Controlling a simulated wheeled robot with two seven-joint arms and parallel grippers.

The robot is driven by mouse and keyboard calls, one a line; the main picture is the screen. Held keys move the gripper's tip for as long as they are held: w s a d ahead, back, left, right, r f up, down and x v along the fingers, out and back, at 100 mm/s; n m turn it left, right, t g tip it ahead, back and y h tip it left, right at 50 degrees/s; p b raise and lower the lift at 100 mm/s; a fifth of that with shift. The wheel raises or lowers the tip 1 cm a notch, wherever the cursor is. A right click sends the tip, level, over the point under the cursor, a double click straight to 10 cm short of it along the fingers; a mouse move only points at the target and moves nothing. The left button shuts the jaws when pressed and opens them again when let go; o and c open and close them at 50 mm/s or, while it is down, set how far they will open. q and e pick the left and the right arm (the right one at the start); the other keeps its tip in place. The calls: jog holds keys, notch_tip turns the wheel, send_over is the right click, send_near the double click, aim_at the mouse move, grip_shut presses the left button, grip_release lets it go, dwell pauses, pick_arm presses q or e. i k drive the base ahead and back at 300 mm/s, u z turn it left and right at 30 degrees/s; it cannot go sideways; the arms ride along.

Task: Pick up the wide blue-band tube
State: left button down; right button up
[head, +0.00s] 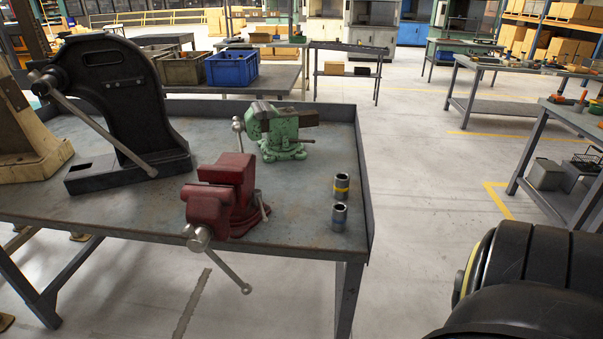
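Two short grey tubes stand upright near the right edge of the metal workbench (300,183). The far tube (342,187) has a yellow band. The near tube (339,217) is grey-blue and open at the top; a separate blue band on it is too small to make out. The two tubes stand close together, one in front of the other. Neither of my grippers is in view. A dark rounded part at the lower right appears to be part of my own arm.
A red vise (222,200) with a long handle stands left of the tubes. A green vise (279,130) is behind, and a black arbor press (110,100) is at left. The bench has a raised rim at the back and right. Open floor lies to the right.

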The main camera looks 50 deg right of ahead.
aim_at(339, 209)
jog(key=z, duration=0.55)
jog(key=i, duration=0.9)
jog(key=z, duration=0.85)
